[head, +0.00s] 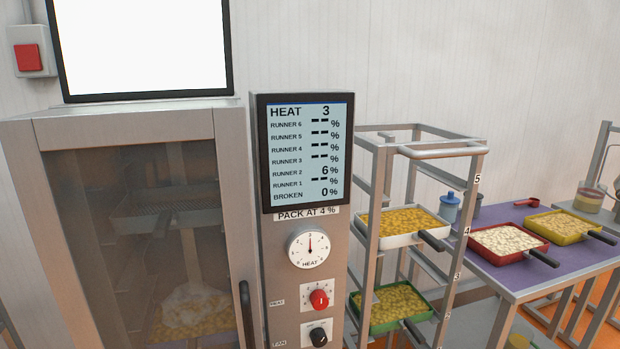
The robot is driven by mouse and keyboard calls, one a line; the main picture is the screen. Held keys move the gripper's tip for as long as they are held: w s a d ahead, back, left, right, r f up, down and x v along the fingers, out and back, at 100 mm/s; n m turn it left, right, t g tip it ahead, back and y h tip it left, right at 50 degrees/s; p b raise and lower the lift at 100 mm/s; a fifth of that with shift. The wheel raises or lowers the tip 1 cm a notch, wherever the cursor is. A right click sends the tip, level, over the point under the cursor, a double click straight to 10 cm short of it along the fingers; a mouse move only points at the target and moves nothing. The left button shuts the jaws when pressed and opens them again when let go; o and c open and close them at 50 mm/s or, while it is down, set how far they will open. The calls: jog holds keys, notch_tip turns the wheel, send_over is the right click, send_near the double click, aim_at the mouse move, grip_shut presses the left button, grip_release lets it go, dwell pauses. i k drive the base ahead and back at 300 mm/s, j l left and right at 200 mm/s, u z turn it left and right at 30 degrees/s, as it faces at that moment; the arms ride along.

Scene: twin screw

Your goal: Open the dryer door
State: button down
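The dryer (130,125) stands at the left, a metal cabinet with a dark see-through door (120,220). The door looks shut in its frame. A black upright handle (246,315) is on the door's right edge, low in the view. Through the panel I dimly see racks and a tray of yellow pieces (195,318) with something pale above it. My gripper is not in view.
A control panel (305,235) with a screen (306,150), dial and knobs adjoins the dryer's right side. A tray rack (475,200) stands right of it. Further right is a purple-topped table (510,272) with trays. A red button (28,57) is on the left wall.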

aim_at(33, 145)
jog(key=u, duration=1.4)
jog(key=i+j+u, duration=0.2)
jog(key=j, duration=0.25)
jog(key=i, duration=0.05)
